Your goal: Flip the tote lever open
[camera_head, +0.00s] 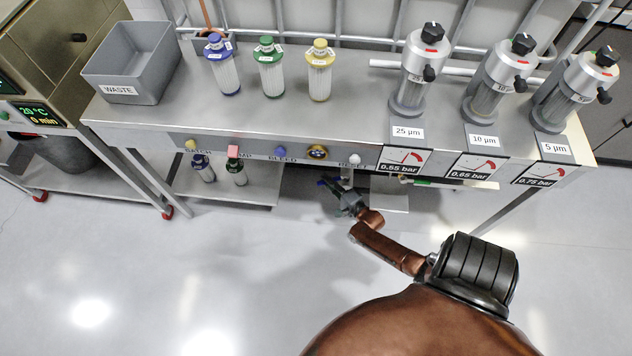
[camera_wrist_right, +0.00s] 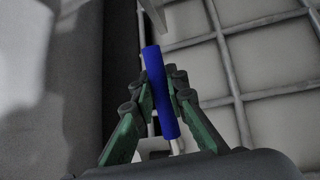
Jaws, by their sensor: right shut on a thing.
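The blue lever (camera_wrist_right: 160,92) runs as a slim bar up the middle of the right wrist view, tilted slightly, with a pale metal stem at its lower end. My right gripper (camera_wrist_right: 162,76) is shut on it, one green-and-black finger on each side. In the head view my right gripper (camera_head: 335,188) reaches below the front edge of the bench, and a small bit of blue (camera_head: 323,183) shows at its tips. How the lever joins the tote is hidden there by the bench and gripper. My left gripper is in neither view.
The steel bench (camera_head: 330,115) overhangs my right gripper. It carries a grey WASTE bin (camera_head: 128,68), capped filter cartridges (camera_head: 271,72) and metal housings (camera_head: 415,80). A wire cage over pale panels (camera_wrist_right: 245,85) stands close by in the wrist view. The floor in front is clear.

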